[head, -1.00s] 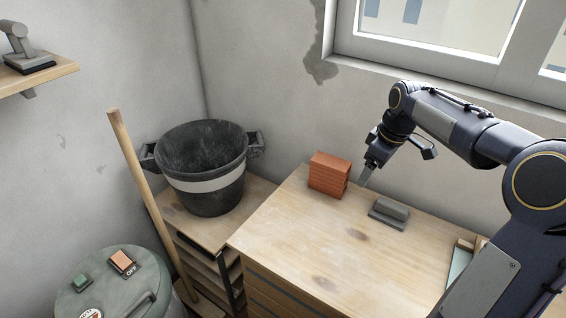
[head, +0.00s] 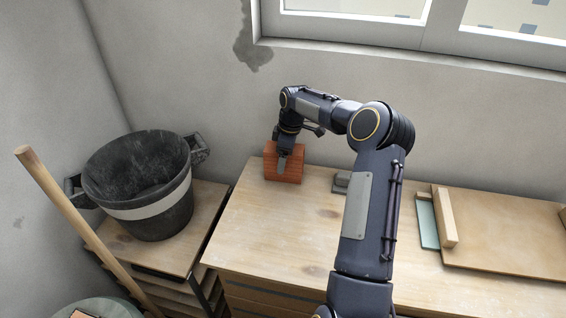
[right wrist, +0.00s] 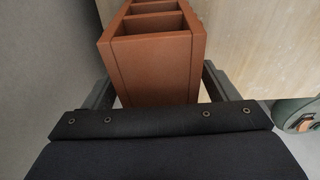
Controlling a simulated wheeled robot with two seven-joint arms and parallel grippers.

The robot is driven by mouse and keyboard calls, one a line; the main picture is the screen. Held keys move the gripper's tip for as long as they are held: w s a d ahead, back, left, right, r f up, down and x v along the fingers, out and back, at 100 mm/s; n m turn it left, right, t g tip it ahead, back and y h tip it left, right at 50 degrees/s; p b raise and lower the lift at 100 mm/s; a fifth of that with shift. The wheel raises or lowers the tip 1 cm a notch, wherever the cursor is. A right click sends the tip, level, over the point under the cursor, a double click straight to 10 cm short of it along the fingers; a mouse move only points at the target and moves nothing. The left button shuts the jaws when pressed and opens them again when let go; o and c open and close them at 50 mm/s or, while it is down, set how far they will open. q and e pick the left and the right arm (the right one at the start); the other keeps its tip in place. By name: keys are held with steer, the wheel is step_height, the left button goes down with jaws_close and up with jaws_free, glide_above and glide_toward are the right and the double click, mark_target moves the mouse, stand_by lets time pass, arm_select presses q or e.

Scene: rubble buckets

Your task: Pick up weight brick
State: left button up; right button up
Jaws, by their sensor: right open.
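The weight brick (head: 270,172) is an orange-red block standing on the wooden worktop near the back wall. It also shows in the right wrist view (right wrist: 152,68), with open hollows in one face. My right gripper (head: 282,165) is at the brick, partly covering it in the head view. In the right wrist view its two fingers are spread, one on each side of the brick's near end. I cannot tell whether they touch it. My left gripper is not in view.
A grey tool (head: 341,183) lies right of the brick, partly behind my arm. A black bucket (head: 160,218) stands on a lower surface at left, near a wooden pole (head: 68,213). A board (head: 510,235) lies at right. The worktop's front left is clear.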

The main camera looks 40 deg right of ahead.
steer(key=shift+w+a+f, duration=0.1)
steer(key=shift+f, duration=0.85)
steer(key=shift+c, duration=0.3)
steer(key=shift+r, duration=0.1)
steer(key=c, duration=1.4)
